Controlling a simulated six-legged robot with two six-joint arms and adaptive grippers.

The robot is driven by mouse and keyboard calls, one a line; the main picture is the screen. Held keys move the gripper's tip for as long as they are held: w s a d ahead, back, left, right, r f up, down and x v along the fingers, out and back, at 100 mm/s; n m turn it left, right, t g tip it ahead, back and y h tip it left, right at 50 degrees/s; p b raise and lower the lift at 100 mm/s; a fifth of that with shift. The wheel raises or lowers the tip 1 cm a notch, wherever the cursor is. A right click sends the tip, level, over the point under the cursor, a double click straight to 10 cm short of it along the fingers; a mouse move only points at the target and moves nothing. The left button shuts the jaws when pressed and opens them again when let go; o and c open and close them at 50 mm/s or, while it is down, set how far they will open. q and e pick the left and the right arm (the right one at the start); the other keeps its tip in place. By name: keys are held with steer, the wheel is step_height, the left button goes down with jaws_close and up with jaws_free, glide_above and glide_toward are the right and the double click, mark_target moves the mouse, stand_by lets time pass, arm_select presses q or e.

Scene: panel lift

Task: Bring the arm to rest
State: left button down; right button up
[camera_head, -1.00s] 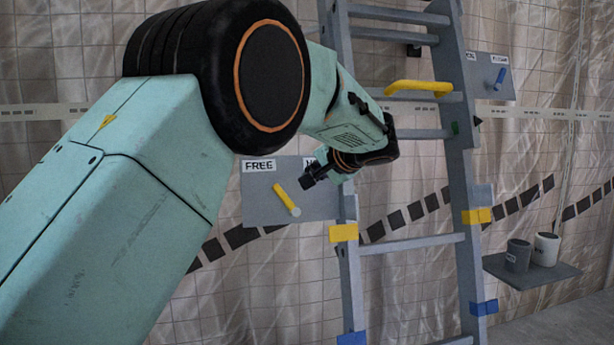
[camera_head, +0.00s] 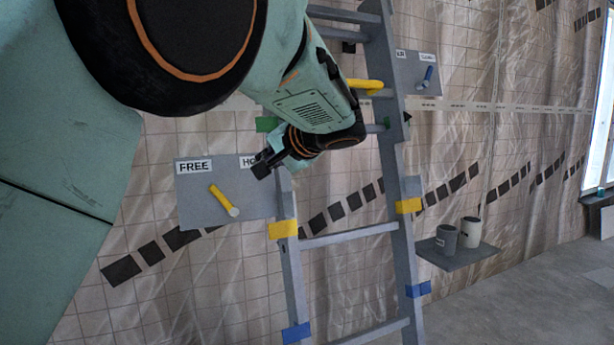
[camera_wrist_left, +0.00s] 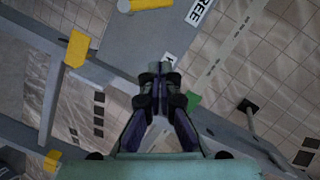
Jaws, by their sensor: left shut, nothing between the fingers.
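My left arm comes in from the upper left in the head view and covers much of that side. My left gripper (camera_head: 262,166) is shut and empty, in front of the grey panel's upper right part and beside the ladder's left rail. In the left wrist view the gripper (camera_wrist_left: 155,75) has its fingertips together, with nothing between them. The grey panel (camera_head: 195,207) bears the labels "FREE" and a partly hidden one, with a yellow lever (camera_head: 222,199) tilted down to the right. My right gripper is not in view.
A grey ladder (camera_head: 350,236) with yellow, blue and green bands stands against the tiled wall. A second panel (camera_head: 411,75) with a blue lever is at the upper right. A small shelf (camera_head: 470,257) holds two cups.

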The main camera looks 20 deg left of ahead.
arm_select(q)
steer(key=w+d+f+m+t+h, duration=0.2)
steer(key=d+f+m+h, duration=0.35)
steer(key=f, duration=0.75)
steer(key=s+d+f+n+g+h, duration=0.1)
steer(key=s+d+f+h, duration=0.15)
steer(key=f, duration=0.35)
steer(key=s+d+f+h+p, duration=0.1)
steer(key=s+f, duration=0.2)
steer(key=f, duration=0.4)
steer(key=s+d+f+n+g+h, duration=0.1)
steer(key=s+d+f+h, duration=0.15)
steer(key=f, duration=0.35)
steer(key=s+a+f+n+g+p, duration=0.1)
steer(key=s+f+n, duration=0.1)
steer(key=s+f, duration=0.6)
steer(key=s+a+f+n+g+p, duration=0.15)
steer(key=s+f, duration=0.35)
steer(key=s, duration=0.5)
steer(key=s+a+f+n+g, duration=0.1)
steer(key=s+f+g, duration=0.1)
steer(key=s, duration=0.8)
steer(key=s+a+f+g, duration=0.1)
steer(key=s+f, duration=0.3)
steer(key=s, duration=0.7)
steer(key=shift+s+a+n+g, duration=0.25)
steer(key=shift+a+n+g, duration=0.15)
steer(key=shift+g, duration=0.45)
